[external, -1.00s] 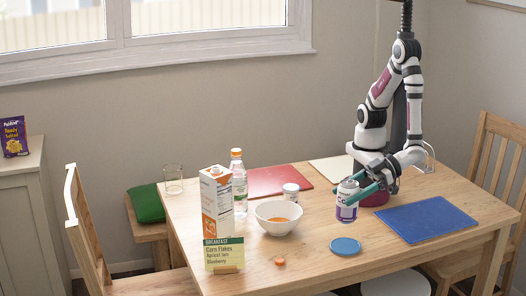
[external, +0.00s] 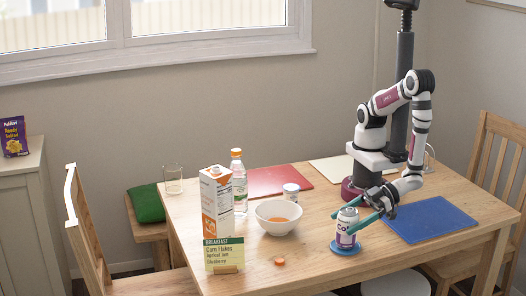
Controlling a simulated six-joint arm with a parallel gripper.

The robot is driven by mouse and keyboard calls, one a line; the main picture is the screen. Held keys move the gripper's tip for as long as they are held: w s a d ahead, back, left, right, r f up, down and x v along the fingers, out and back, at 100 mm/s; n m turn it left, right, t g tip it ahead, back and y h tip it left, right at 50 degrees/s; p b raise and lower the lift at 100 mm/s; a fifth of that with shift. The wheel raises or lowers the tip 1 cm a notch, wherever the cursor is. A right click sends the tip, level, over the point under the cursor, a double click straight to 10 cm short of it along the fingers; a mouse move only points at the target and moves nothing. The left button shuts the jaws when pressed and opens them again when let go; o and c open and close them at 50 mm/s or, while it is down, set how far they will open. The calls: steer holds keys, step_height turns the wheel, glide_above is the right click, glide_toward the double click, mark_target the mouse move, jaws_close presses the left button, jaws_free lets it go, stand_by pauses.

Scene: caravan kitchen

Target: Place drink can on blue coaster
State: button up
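The drink can (external: 346,228), white and purple with a silver top, is upright over the blue round coaster (external: 336,250). Its base looks in contact with the coaster, whose rim shows around it; a small gap cannot be ruled out. My gripper (external: 344,222) reaches in from the right with its teal fingers on either side of the can, and looks shut on it. One fingertip shows past the can's left side, the other lies across its right front. Part of the far finger is hidden behind the can.
A blue mat (external: 430,220) lies right. An orange cap (external: 279,261) lies in front.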

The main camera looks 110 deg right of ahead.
steer(key=shift+r, duration=0.15)
steer(key=v, duration=1.2)
